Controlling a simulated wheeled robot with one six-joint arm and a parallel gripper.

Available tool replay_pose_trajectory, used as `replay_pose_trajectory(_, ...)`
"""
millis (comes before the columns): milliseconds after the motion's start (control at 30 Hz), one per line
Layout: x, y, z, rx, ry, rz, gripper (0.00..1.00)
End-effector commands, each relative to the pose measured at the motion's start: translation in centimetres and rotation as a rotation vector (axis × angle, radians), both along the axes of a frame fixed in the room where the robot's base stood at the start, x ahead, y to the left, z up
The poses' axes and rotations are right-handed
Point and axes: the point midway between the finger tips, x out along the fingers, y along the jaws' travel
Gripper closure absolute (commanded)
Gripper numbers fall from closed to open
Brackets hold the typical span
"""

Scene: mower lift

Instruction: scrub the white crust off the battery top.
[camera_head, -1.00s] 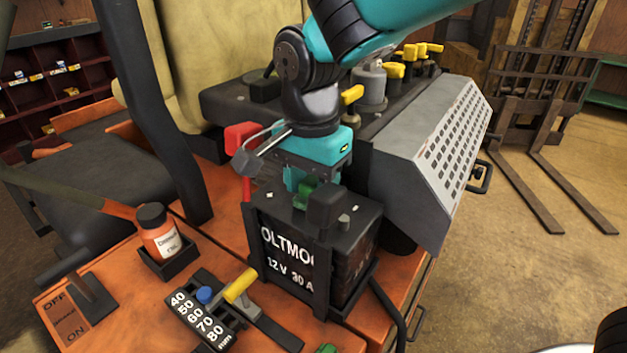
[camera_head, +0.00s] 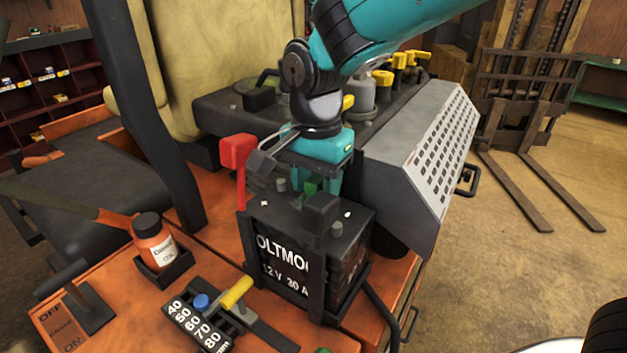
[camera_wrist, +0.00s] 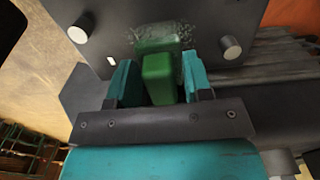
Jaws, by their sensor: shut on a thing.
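The black battery (camera_head: 285,265) with white "12 V 30 A" lettering stands upright in a dark frame on the orange deck. My gripper (camera_head: 312,186) is over the far part of its top, pointing down. In the wrist view my gripper (camera_wrist: 160,82) is shut on a green block-like tool (camera_wrist: 158,75), whose far end is at the battery top (camera_wrist: 200,22). A pale, speckled patch of crust (camera_wrist: 172,30) shows around the tool's end; part of it is hidden. Two round grey posts, one at the left (camera_wrist: 82,28) and one at the right (camera_wrist: 231,47), stand on the top.
A red knob on a red stem (camera_head: 238,152) rises close to the battery's left. A perforated grey cover (camera_head: 425,150) stands at the right. An orange bottle (camera_head: 152,240) sits in a black holder, and a yellow-handled lever (camera_head: 236,291) is in front.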

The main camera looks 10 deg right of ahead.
Motion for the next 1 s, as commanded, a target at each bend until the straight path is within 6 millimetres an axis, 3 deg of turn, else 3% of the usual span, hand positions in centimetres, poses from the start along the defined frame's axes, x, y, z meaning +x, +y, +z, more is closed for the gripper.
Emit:
replay_pose_trajectory(67,0.6,-0.2,0.7,0.003,-0.027,-0.019,0.73)
replay_pose_trajectory(400,-1.9,2.5,0.7,0.002,-0.019,-0.006,0.73)
replay_pose_trajectory(600,-2.2,3.1,0.4,0.001,-0.015,-0.006,0.73)
replay_pose_trajectory(1000,-0.6,1.5,0.1,0.001,-0.015,-0.011,0.73)
